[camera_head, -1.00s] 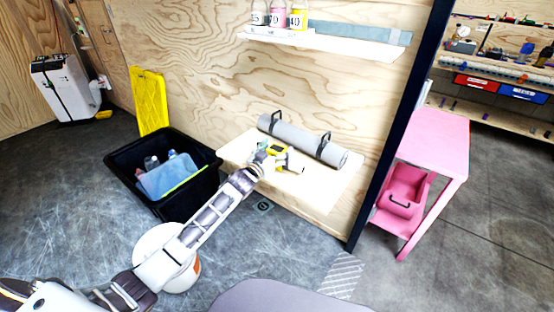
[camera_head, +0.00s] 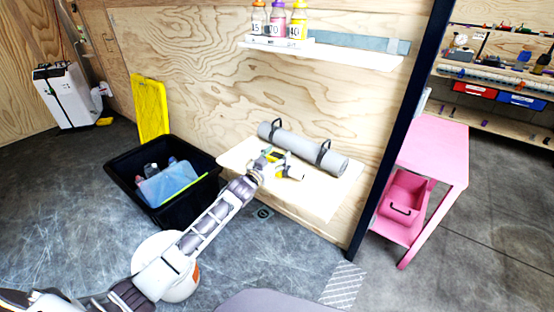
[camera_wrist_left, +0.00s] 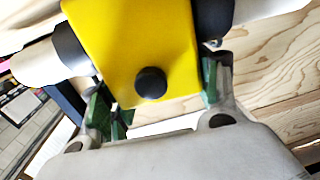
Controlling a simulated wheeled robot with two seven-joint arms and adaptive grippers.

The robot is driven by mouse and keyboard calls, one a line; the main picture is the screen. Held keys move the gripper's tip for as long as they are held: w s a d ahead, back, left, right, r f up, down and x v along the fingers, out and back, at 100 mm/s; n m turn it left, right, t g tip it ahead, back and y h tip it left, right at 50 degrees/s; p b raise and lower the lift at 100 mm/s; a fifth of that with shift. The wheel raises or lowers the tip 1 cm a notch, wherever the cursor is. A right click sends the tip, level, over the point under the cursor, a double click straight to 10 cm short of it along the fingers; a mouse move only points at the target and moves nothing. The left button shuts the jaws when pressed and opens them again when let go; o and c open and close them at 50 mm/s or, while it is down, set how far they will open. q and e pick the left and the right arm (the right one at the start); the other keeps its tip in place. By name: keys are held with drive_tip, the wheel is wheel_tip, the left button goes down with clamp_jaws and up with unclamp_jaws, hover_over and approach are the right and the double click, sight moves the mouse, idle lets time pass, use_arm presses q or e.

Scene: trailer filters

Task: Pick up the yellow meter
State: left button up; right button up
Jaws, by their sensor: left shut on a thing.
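The yellow meter (camera_head: 274,156) is at the wooden shelf board in the head view, partly hidden by my gripper. In the left wrist view the yellow meter (camera_wrist_left: 130,45) fills the top middle, with a round black knob on its face. My left gripper (camera_head: 266,160) is at the meter. In the wrist view its green-padded fingers (camera_wrist_left: 155,95) stand on both sides of the meter, shut on it. I cannot tell whether the meter touches the board. My right gripper is not in view.
A grey roll (camera_head: 300,148) with black straps lies behind the meter on the wooden board (camera_head: 310,203). A black bin (camera_head: 128,165) with bottles stands left. A white shelf (camera_head: 330,50) with bottles hangs above. A pink table (camera_head: 430,150) stands right, past a dark post.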

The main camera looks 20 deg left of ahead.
use_arm(q)
drive_tip(key=shift+r, duration=0.5)
wheel_tip(320, 180, up, 7)
drive_tip(key=shift+p, duration=1.05)
drive_tip(key=shift+r, duration=0.9)
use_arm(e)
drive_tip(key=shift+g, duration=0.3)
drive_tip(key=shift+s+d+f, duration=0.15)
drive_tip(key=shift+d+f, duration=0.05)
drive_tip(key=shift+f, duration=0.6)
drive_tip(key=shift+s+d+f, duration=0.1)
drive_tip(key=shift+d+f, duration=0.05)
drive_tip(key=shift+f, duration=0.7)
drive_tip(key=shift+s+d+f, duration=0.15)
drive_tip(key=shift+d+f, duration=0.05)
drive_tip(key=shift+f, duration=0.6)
use_arm(q)
drive_tip(key=shift+f, duration=0.1)
drive_tip(key=s+d+f, duration=0.3)
drive_tip(key=s+d, duration=1.1)
drive_tip(key=s, duration=0.3)
drive_tip(key=shift+d+h, duration=0.3)
